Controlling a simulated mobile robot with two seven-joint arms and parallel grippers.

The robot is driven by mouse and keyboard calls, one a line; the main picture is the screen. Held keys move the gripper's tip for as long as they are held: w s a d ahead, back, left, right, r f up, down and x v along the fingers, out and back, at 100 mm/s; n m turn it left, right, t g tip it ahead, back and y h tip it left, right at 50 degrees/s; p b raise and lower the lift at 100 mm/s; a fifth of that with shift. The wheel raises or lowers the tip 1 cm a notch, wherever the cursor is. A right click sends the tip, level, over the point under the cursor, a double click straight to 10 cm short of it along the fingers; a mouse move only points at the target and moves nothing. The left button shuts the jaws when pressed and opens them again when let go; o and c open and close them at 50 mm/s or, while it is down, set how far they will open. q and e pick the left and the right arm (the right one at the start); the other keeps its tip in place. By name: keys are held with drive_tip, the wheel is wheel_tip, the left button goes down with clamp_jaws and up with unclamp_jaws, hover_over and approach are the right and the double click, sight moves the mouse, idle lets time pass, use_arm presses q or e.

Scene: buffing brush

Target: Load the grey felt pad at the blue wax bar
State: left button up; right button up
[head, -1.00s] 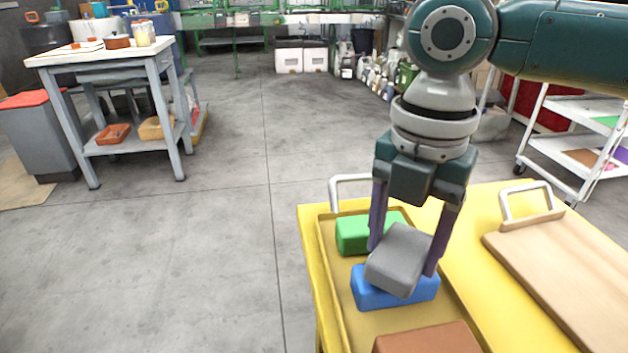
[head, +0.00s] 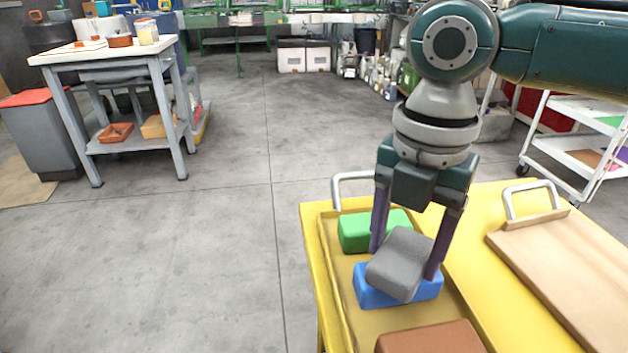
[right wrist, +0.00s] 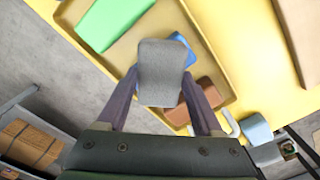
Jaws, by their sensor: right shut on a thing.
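My right gripper (head: 408,250) is shut on the grey felt pad (head: 400,264) and points down. The pad is tilted and sits over the blue wax bar (head: 425,288), hiding part of its top. I cannot tell for sure whether pad and bar touch. In the right wrist view the pad (right wrist: 162,72) lies between the fingers, with a corner of the blue bar (right wrist: 184,45) showing beyond it. The bar lies in a shallow yellow tray (head: 340,292), between a green bar (head: 354,233) and a brown bar (head: 432,340). My left gripper is not in view.
The tray is on a yellow table (head: 475,225). A wooden board (head: 560,262) with a metal handle lies to the right. A grey workbench (head: 108,62) stands at the far left and a white shelf cart (head: 575,140) at the right. The floor left of the table is clear.

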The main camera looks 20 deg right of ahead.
sight(404, 251)
idle(0.4)
drive_tip(key=shift+f+p, duration=0.1)
drive_tip(key=shift+p, duration=0.25)
idle(0.5)
idle(0.6)
drive_tip(key=shift+r+p, duration=0.85)
drive_tip(key=shift+p, duration=0.2)
wheel_tip(404, 251, up, 6)
drive_tip(key=p, duration=0.6)
drive_tip(key=shift+f+p, duration=0.25)
drive_tip(key=shift+p, duration=0.1)
drive_tip(key=shift+f, duration=0.1)
